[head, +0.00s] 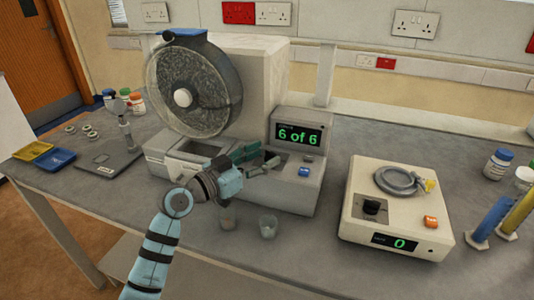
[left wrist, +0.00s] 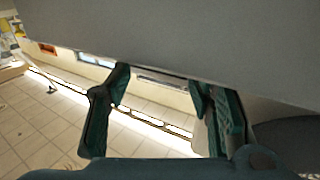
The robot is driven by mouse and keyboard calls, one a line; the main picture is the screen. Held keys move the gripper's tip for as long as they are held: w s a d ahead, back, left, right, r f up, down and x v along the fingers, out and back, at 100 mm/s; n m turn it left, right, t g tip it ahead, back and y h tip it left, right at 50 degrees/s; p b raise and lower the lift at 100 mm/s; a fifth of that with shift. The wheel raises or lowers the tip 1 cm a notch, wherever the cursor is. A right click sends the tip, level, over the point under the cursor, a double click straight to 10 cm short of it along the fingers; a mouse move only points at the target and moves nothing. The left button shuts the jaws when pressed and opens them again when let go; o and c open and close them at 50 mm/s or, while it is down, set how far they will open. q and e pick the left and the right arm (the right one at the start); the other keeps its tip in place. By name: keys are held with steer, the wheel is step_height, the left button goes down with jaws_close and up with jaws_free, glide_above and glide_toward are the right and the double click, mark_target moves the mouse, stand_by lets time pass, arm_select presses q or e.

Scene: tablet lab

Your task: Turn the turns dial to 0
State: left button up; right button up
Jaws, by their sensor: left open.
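A grey-white drum machine (head: 262,75) stands at the back middle, and its green display (head: 298,134) reads "6 of 6". My left gripper (head: 262,160) is open in front of its control panel and hides part of it. No label reading turns is legible, and I cannot tell whether a dial sits behind the fingers. A black knob (head: 371,207) is in plain view on a cream box (head: 350,235) at the right, whose display (head: 394,242) reads 0. In the left wrist view the open fingers (left wrist: 160,85) have nothing between them, with a grey surface (left wrist: 190,40) close by.
A blue button (head: 304,172) is on the drum machine's panel. Small cups (head: 268,227) stand in front of it. The cream box carries a round grey part (head: 397,180) and an orange button (head: 430,222). Blue and yellow tubes (head: 490,222) stand at the right. Blue and yellow trays (head: 54,157) lie left.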

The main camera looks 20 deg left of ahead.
arm_select(q)
steer(key=shift+x, duration=0.95)
steer(key=shift+s, duration=0.1)
jaws_close()
steer(key=n+y+p, duration=0.1)
steer(key=p, duration=0.1)
steer(key=n+t+y+p, duration=0.1)
steer(key=p, duration=0.2)
steer(key=shift+s+d+r+t+y, duration=0.1)
steer(key=shift+d+r+t+y, duration=0.1)
steer(key=shift+r+t+y, duration=0.15)
steer(key=shift+n+y+p, duration=0.3)
steer(key=shift+y, duration=0.15)
steer(key=shift+f, duration=0.3)
jaws_free()
